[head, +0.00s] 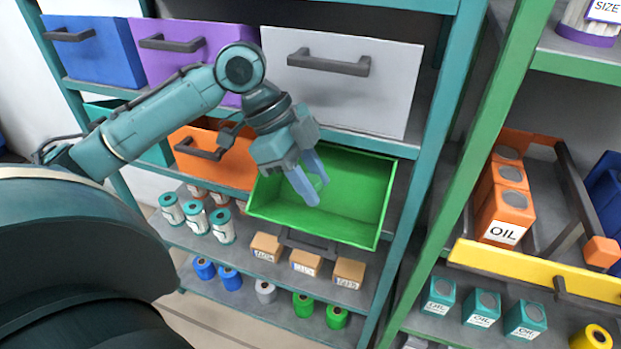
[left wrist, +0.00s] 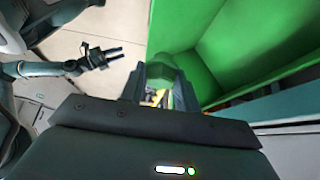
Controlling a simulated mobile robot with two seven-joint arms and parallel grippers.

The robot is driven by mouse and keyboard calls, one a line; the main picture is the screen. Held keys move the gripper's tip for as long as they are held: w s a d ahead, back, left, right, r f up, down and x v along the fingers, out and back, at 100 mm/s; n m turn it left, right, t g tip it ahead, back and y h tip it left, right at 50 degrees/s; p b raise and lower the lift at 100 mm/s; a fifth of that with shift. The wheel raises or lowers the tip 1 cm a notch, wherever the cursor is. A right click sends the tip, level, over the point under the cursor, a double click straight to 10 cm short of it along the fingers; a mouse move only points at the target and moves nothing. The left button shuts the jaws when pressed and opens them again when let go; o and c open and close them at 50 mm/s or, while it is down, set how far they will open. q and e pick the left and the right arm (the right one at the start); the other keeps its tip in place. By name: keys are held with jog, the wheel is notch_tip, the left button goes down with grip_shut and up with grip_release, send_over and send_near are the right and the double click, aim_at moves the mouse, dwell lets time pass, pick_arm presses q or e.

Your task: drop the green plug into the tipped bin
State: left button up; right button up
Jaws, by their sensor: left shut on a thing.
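My left gripper (head: 308,188) reaches in from the left, over the tipped green bin (head: 374,203). Its blue fingers are shut on the green plug (head: 318,181), which is partly hidden by them. In the left wrist view the plug (left wrist: 166,68) sits between the fingertips, beside the green bin wall (left wrist: 225,50). The bin is tilted forward on the shelf, and its visible inside looks empty. In the left wrist view my right gripper (left wrist: 117,53) is far from the bin, with its two fingers apart and nothing between them.
An orange bin (head: 226,165) stands left of the green one, and a large grey bin (head: 385,80) is above. Small brown boxes (head: 306,262) and white cans (head: 222,226) stand below. A green shelf post (head: 470,165) rises to the right.

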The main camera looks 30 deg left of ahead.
pick_arm(q)
jog(key=o, duration=1)
jog(key=shift+o, duration=0.2)
jog(key=v, duration=1.3)
jog(key=shift+p, duration=0.35)
